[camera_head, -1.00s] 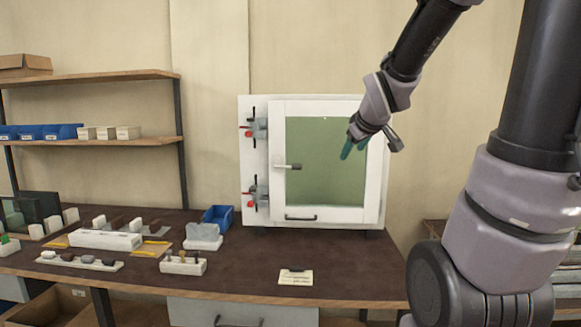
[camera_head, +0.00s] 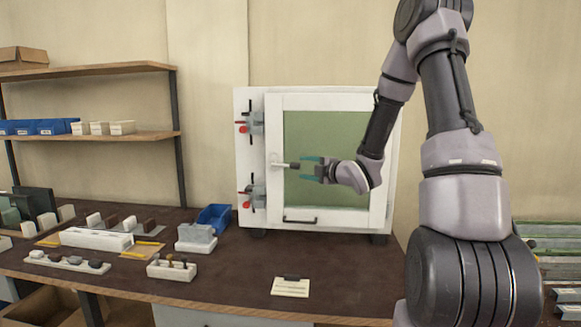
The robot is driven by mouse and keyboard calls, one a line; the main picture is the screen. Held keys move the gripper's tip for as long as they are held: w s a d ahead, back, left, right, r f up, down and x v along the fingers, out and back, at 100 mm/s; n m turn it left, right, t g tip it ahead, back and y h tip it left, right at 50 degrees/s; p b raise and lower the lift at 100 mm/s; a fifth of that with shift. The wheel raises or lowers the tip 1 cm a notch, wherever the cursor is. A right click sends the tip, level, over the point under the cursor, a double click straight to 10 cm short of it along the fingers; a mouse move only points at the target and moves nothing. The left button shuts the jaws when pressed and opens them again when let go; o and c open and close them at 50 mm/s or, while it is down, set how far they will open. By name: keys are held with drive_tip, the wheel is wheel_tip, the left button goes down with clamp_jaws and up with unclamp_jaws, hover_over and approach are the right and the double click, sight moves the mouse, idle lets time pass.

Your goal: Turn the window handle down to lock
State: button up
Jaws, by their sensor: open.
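The window handle (camera_head: 286,165) is a small lever with a white base and a dark grip, on the left side of the white window frame (camera_head: 335,103). It lies about horizontal and points right. My gripper (camera_head: 304,167) is in front of the green pane (camera_head: 328,137), just right of the handle. Its teal fingers are open, one above the other, and point left toward the handle's dark end. Whether the fingertips touch or straddle that end, I cannot tell.
Two clamps with red tips, an upper (camera_head: 254,123) and a lower (camera_head: 250,196), sit left of the sash. A black pull (camera_head: 300,220) is on the lower frame. A blue bin (camera_head: 215,217) and a paper card (camera_head: 290,287) lie on the dark bench (camera_head: 225,276).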

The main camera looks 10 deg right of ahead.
drive_tip(key=r+x, duration=0.1)
drive_tip(key=x, duration=0.7)
drive_tip(key=shift+w+f, duration=0.15)
drive_tip(key=shift+f, duration=0.4)
drive_tip(key=shift+a, duration=0.1)
clamp_jaws()
idle(0.6)
